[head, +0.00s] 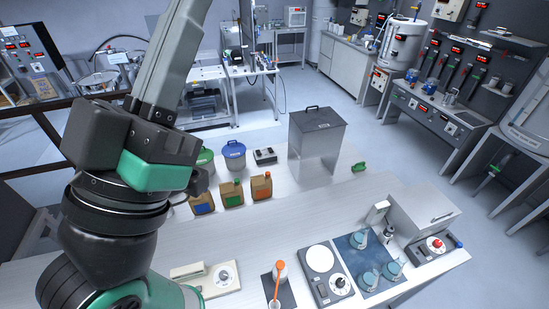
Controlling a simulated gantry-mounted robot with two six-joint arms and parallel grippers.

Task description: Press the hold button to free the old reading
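I cannot make out a labelled hold button. A small dark box with light round parts on top (265,155) lies at the back of the table, left of the lidded metal hopper (316,145). At the right front, a small unit with a red knob or button (436,244) sits beside a grey box. A white panel with a round dial (224,276) lies at the front left of the table. My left arm fills the left of the head view and runs up out of the picture, so its gripper is hidden. My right gripper is not shown.
On the pale table (330,215) stand several brown jugs (232,193), a blue-lidded tub (233,151), a green scoop (359,167), a hotplate stirrer (320,259), a blue mat (350,245) with flasks, and an orange-topped tool (277,282). The table's middle is clear.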

